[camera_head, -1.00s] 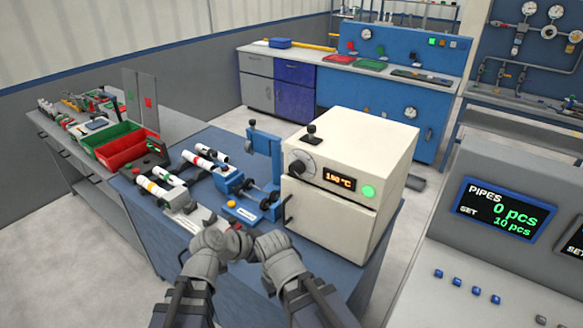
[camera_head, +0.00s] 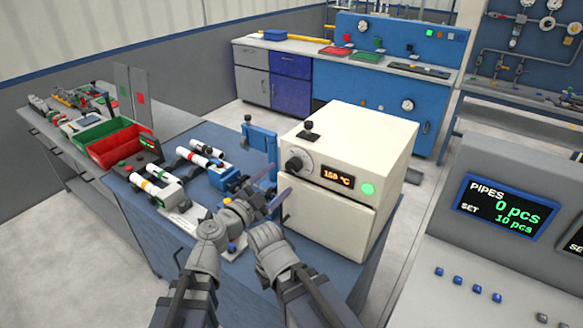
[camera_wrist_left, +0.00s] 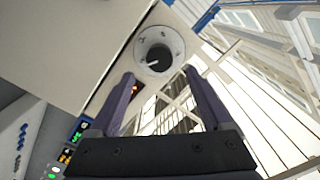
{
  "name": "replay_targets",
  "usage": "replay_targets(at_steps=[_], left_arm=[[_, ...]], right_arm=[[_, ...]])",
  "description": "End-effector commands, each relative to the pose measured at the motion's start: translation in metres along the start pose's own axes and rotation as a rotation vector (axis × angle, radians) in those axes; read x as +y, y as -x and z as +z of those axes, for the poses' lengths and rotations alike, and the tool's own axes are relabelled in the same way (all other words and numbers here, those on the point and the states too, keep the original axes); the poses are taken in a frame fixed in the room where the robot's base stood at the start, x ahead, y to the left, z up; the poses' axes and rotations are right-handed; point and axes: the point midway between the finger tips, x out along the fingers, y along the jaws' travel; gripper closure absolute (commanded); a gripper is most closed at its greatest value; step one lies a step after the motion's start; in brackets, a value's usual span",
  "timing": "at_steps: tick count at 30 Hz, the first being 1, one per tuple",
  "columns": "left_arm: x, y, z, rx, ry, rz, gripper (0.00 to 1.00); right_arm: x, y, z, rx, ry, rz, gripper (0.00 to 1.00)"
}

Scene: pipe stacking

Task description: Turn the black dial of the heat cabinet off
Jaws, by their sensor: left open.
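The black dial (camera_head: 297,163) sits on a round pale scale at the upper left of the front of the cream heat cabinet (camera_head: 350,215). In the left wrist view the dial (camera_wrist_left: 155,57) shows nearly face on with a white pointer mark. My left gripper (camera_head: 271,185) is open and empty, its fingers pointing toward the cabinet front just left of and below the dial. In the wrist view the fingers (camera_wrist_left: 160,77) stand apart on either side below the dial, not visibly touching it. My right arm's wrist shows, but its fingers do not.
An orange temperature display (camera_head: 337,175) and a lit green button (camera_head: 368,189) are right of the dial. A black knob (camera_head: 310,132) stands on the cabinet top. A blue fixture (camera_head: 262,145) and pipes (camera_head: 200,157) lie left of the cabinet. A console (camera_head: 510,210) is at right.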

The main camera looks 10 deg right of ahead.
Motion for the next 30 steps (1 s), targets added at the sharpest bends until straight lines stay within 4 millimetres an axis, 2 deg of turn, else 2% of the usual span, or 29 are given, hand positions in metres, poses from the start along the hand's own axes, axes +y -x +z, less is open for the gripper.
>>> replay_targets(at_steps=[5, 15, 18, 26, 30], left_arm=[[0.0, -0.015, 0.001, 0.001, 0.001, 0.002, 0.17], [0.0, -0.066, 0.001, 0.001, 0.001, 0.003, 0.17], [0.0, -0.075, 0.0, 0.001, 0.001, 0.003, 0.17], [0.001, -0.076, 0.0, 0.001, 0.001, 0.002, 0.17], [0.001, -0.076, 0.0, 0.001, 0.001, 0.002, 0.29]], right_arm=[[0.0, 0.0, 0.0, 0.0, 0.0, 0.0, 1.0], [0.0, 0.0, 0.0, 0.0, 0.0, 0.0, 1.0], [0.0, 0.0, 0.0, 0.0, 0.0, 0.0, 1.0], [0.0, 0.0, 0.0, 0.0, 0.0, 0.0, 1.0], [0.0, 0.0, 0.0, 0.0, 0.0, 0.0, 1.0]])
